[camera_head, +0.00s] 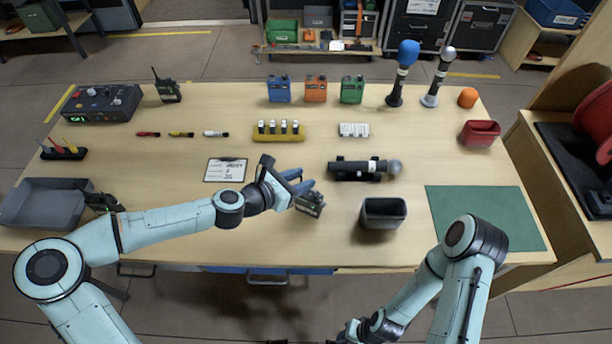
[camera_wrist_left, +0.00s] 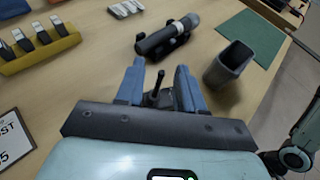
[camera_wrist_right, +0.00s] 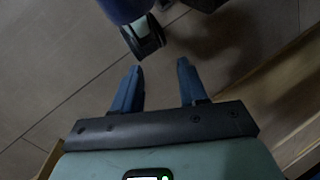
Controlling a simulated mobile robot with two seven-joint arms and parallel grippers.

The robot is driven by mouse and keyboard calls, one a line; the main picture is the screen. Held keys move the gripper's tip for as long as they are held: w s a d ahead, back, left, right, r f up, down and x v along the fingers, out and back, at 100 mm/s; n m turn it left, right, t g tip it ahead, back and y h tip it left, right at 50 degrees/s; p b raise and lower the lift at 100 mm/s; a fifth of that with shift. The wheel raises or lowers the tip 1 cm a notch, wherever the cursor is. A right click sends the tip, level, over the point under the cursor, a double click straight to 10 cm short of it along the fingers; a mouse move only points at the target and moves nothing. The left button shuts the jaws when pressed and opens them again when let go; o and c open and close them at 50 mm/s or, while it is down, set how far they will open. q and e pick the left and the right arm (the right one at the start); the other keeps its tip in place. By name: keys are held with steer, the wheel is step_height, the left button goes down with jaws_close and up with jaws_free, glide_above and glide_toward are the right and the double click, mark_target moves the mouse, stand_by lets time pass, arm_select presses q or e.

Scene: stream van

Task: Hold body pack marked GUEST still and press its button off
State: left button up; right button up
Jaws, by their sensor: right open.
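A small dark body pack (camera_head: 310,204) with a stub antenna stands near the table's front middle; I cannot read a GUEST mark on it. My left gripper (camera_head: 298,182) is open over it. In the left wrist view the pack's dark antenna (camera_wrist_left: 156,92) shows between the blue fingers (camera_wrist_left: 159,80), with a gap to each side. The pack's button is hidden. A card (camera_head: 225,170) lies nearby, ending in "ST". My right gripper (camera_wrist_right: 159,72) is open and empty, low before the table.
A dark open cup (camera_head: 382,214) stands just right of the pack. A microphone in a cradle (camera_head: 362,169) lies behind it. A grey tray (camera_head: 40,205) is at the left. A green mat (camera_head: 487,218) lies at the right. Coloured packs (camera_head: 316,89) line the back.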

arm_select(q)
steer(key=shift+x, duration=1.2)
arm_select(e)
steer(key=shift+w+r, duration=0.1)
steer(key=shift+r, duration=0.05)
arm_select(q)
jaws_close()
arm_select(e)
jaws_close()
steer(key=shift+w, duration=0.1)
stand_by(0.6)
